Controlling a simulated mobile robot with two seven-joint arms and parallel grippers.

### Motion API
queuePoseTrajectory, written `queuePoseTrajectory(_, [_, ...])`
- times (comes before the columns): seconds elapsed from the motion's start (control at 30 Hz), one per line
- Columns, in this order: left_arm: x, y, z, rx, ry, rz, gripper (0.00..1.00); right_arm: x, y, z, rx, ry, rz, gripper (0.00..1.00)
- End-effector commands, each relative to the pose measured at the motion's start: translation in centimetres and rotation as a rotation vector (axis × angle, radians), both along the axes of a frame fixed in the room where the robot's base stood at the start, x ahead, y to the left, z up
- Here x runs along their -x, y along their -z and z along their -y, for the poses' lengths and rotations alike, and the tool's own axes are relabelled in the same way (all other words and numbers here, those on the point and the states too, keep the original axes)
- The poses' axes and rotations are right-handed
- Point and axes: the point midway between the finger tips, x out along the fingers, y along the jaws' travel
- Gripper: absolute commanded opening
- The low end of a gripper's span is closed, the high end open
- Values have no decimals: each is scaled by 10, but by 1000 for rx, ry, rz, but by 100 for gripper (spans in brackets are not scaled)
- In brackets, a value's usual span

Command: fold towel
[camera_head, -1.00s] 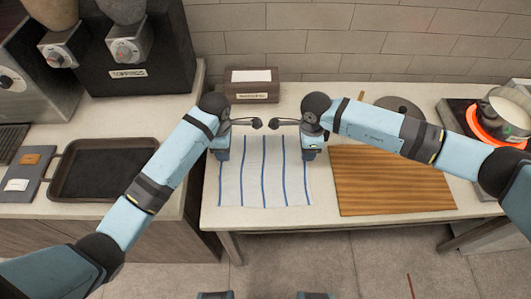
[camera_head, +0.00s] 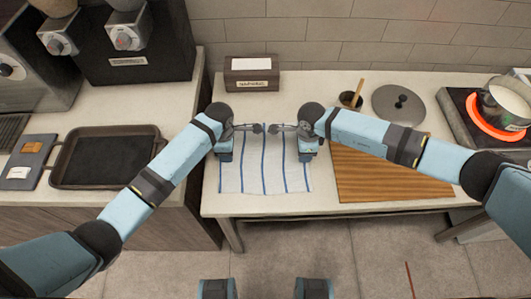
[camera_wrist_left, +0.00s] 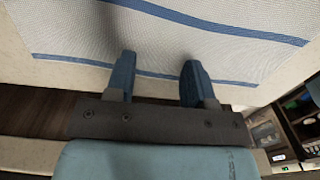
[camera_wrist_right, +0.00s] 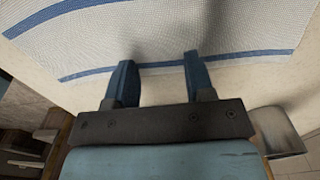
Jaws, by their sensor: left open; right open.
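The white towel (camera_head: 253,175) with blue stripes lies flat on the light counter. It also shows in the left wrist view (camera_wrist_left: 160,40) and the right wrist view (camera_wrist_right: 160,32). My left gripper (camera_head: 225,155) is over the towel's left side, and my right gripper (camera_head: 306,155) is over its right side. In the left wrist view, the gripper (camera_wrist_left: 157,60) is open, with its fingertips at a towel edge. In the right wrist view, the gripper (camera_wrist_right: 158,60) is open, with nothing between the fingers. Whether the fingertips touch the towel is unclear.
A striped wooden board (camera_head: 385,178) lies right of the towel, partly under my right arm. A small box (camera_head: 251,75) stands behind the towel. A lid (camera_head: 398,104), a small pot (camera_head: 350,101) and a glowing burner (camera_head: 495,122) are at right. A dark tray (camera_head: 105,160) is at left.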

Motion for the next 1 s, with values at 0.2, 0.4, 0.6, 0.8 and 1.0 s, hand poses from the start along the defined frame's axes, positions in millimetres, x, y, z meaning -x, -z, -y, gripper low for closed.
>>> queuePoseTrajectory(0.2, [0,3,0,0,0,0,36,0,3,0,0,0,0,36])
queuePoseTrajectory(0.4, [0,3,0,0,0,0,13,0,3,0,0,0,-1,13])
queuePoseTrajectory(0.6, [0,3,0,0,0,-1,0,0,3,0,1,0,-1,0])
queuePoseTrajectory(0.8, [0,3,0,0,0,-1,0,0,3,1,1,0,-1,0])
queuePoseTrajectory(1.0, [0,0,0,0,0,-1,0,0,0,1,1,1,-1,0])
